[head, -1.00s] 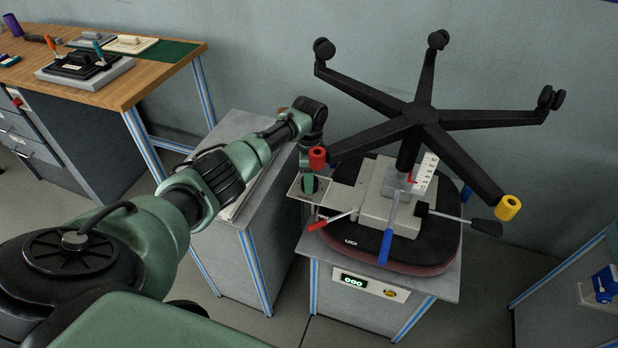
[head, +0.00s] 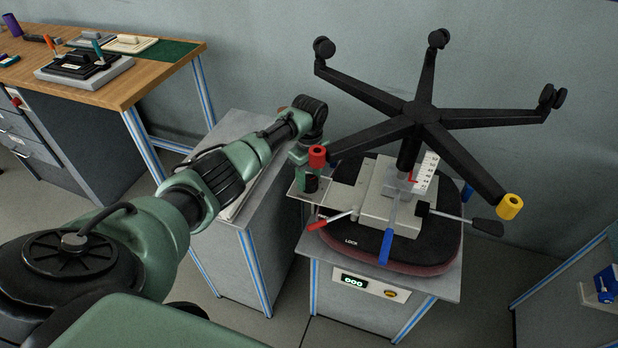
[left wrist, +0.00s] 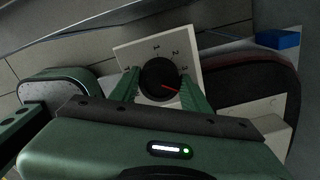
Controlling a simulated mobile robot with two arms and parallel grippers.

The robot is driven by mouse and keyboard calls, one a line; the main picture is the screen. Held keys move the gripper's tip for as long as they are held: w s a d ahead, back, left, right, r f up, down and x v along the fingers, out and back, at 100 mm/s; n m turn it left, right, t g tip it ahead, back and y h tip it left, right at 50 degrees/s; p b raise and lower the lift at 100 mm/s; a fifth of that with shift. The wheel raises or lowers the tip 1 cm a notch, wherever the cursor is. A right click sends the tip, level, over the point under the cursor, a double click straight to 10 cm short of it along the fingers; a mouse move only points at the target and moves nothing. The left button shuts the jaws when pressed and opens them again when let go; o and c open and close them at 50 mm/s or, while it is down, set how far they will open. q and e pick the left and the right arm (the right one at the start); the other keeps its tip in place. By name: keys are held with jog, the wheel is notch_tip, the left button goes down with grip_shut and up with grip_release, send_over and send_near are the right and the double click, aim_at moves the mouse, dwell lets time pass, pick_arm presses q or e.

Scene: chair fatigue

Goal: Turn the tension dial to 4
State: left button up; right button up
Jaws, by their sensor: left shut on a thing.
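The tension dial (left wrist: 159,79) is a round black knob with a red pointer on a pale plate (left wrist: 129,57) in the left wrist view. The pointer aims right and slightly down. Marks 1 and 2 show above the knob, with another at its upper right; the mark at the pointer's tip is hard to read beside the finger. My left gripper (left wrist: 160,88) is shut on the dial, one green finger on each side. In the head view my left gripper (head: 309,170) is at the left side of the upturned chair (head: 391,208). My right gripper is not in view.
The chair's star base (head: 422,114) spreads above, its red-tipped leg (head: 317,156) close to my left wrist. Red (head: 330,219) and blue (head: 387,244) levers stick out in front. A grey cabinet (head: 222,250) stands below my arm, and a wooden bench (head: 120,95) at the left.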

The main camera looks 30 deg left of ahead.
aim_at(309, 179)
pick_arm(q)
jog(key=shift+w+r+m, duration=0.1)
jog(key=shift+m, duration=0.2)
jog(key=o, duration=1.4)
jog(key=shift+c, duration=0.2)
notch_tip(309, 179, up, 8)
jog(key=shift+f, duration=0.1)
